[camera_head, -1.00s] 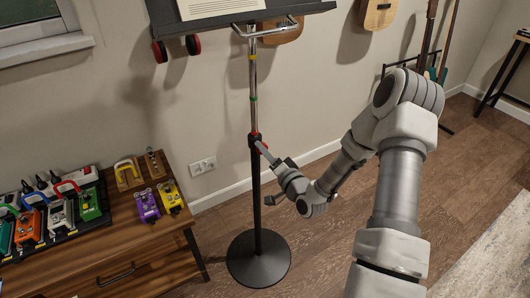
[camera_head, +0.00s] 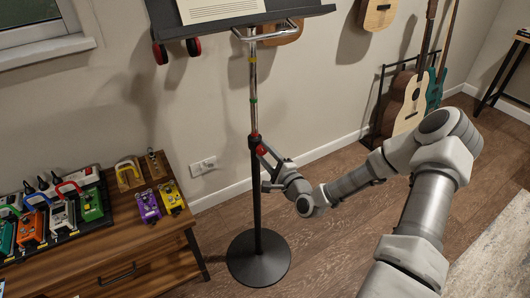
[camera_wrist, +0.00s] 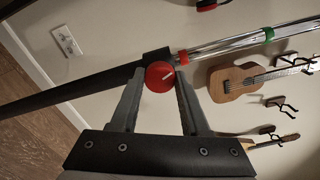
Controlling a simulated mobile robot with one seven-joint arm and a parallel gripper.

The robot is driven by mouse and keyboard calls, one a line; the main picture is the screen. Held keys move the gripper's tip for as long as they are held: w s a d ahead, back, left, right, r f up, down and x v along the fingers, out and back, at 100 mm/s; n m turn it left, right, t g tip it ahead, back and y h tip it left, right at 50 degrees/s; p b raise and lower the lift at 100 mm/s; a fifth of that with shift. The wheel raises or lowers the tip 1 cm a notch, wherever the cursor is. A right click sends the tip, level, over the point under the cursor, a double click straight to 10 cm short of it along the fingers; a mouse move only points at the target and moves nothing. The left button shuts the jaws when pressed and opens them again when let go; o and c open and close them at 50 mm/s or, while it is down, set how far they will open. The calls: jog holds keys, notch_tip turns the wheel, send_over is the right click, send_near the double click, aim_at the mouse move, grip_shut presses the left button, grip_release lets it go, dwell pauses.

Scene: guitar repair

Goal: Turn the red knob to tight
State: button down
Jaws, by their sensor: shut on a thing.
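The red knob (camera_wrist: 160,76) sits on the pole of the music stand (camera_head: 257,205), at the joint between the black lower tube and the chrome upper tube. In the head view my gripper (camera_head: 266,160) reaches the stand from the right, and the fingers partly hide the knob. The stand is upright on its round black base.
A wooden cabinet (camera_head: 150,262) with several coloured pedals stands on the left. Guitars (camera_head: 406,100) stand on a rack at the right, and others hang on the wall. The stand's desk (camera_head: 240,19) is above. The floor right of the stand is clear.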

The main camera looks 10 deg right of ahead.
jog(key=shift+m, duration=1.3)
jog(key=shift+c, duration=1.9)
grip_release()
jog(key=p+v, duration=0.1)
jog(key=v, duration=1.6)
jog(key=shift+s+p, duration=0.2)
jog(key=shift+p, duration=0.1)
